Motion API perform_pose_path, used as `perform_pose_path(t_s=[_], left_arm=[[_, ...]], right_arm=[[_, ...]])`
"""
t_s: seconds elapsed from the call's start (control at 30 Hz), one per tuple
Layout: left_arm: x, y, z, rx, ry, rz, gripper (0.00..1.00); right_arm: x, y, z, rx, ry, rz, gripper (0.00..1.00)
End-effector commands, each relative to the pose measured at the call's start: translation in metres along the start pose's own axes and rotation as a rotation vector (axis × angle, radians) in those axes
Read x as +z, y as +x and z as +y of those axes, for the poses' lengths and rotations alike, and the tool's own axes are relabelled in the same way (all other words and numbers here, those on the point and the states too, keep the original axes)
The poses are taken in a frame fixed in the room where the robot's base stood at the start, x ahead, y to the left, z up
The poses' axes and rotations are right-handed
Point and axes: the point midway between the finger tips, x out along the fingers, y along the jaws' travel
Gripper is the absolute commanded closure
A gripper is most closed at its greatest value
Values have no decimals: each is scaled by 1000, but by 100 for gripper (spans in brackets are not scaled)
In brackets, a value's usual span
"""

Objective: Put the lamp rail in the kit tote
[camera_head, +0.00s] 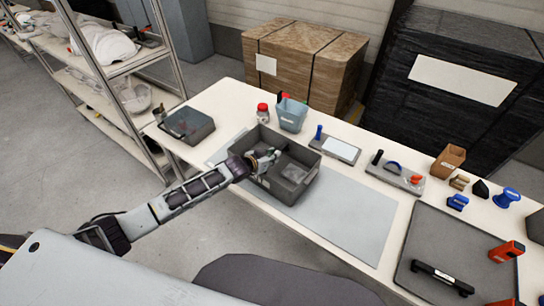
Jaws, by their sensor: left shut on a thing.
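The kit tote (308,190) is a dark grey open box with a divider, standing on the pale mat in the middle of the table. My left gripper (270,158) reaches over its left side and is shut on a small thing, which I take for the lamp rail. The gripper mostly hides it, so its shape and any contact with the tote are unclear. A clear bag (294,172) lies in the tote's right part. My right gripper is out of view.
A blue-grey bin (292,115) and a red-capped jar (263,113) stand behind the tote. A grey case (187,125) is at left. The mat (355,220) right of the tote is clear.

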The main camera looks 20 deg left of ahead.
Motion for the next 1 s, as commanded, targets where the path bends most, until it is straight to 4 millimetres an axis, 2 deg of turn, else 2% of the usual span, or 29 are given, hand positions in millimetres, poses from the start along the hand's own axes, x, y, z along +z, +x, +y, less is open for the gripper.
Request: perform_pose_path(t_s=[1.0], left_arm=[[14,6,0,-1,1,-3,100]], right_arm=[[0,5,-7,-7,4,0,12]])
